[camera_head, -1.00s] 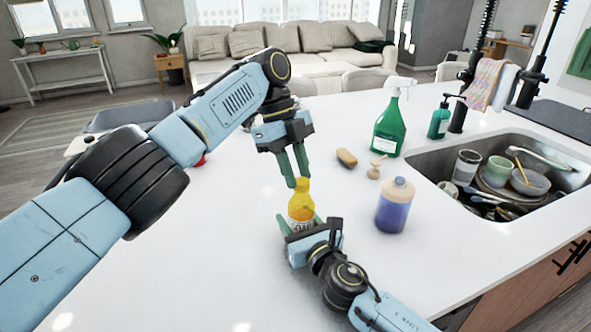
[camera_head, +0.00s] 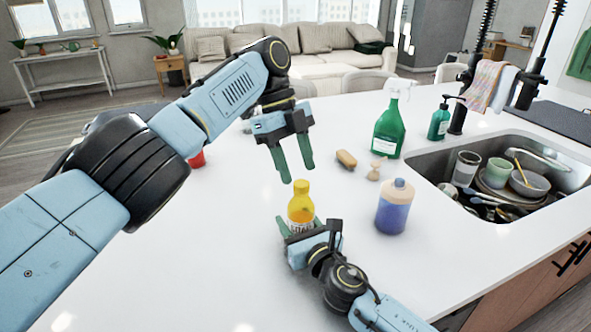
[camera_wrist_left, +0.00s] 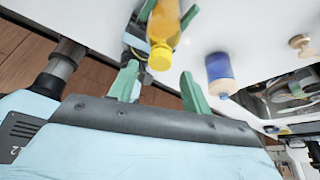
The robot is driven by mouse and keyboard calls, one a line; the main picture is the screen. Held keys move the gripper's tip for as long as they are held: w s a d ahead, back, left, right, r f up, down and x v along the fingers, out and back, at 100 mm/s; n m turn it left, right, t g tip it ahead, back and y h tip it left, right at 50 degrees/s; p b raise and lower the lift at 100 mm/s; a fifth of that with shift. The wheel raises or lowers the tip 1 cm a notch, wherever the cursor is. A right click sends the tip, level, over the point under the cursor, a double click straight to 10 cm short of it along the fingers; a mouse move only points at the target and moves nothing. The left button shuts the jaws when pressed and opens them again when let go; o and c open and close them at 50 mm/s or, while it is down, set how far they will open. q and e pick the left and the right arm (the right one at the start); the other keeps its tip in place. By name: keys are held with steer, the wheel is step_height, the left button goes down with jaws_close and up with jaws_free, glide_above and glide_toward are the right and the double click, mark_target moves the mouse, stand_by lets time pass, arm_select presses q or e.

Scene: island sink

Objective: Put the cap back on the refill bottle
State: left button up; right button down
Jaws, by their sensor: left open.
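In the left wrist view the cap (camera_wrist_left: 160,58) faces my left gripper. My left gripper (camera_head: 297,176) is open and empty just above the cap; its green fingers also show in the left wrist view (camera_wrist_left: 158,74), spread and apart from the cap. My right gripper (camera_head: 300,223) is shut on the bottle's lower body, which its hand partly hides.
A purple bottle with a beige top (camera_head: 393,208) stands to the right. The sink (camera_head: 440,160) holds dishes. A red object (camera_head: 197,160) is partly hidden by my left arm.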

arm_select(q)
step_height(320, 180, up, 2)
steer(key=shift+r, duration=0.25)
steer(key=shift+c, duration=0.4)
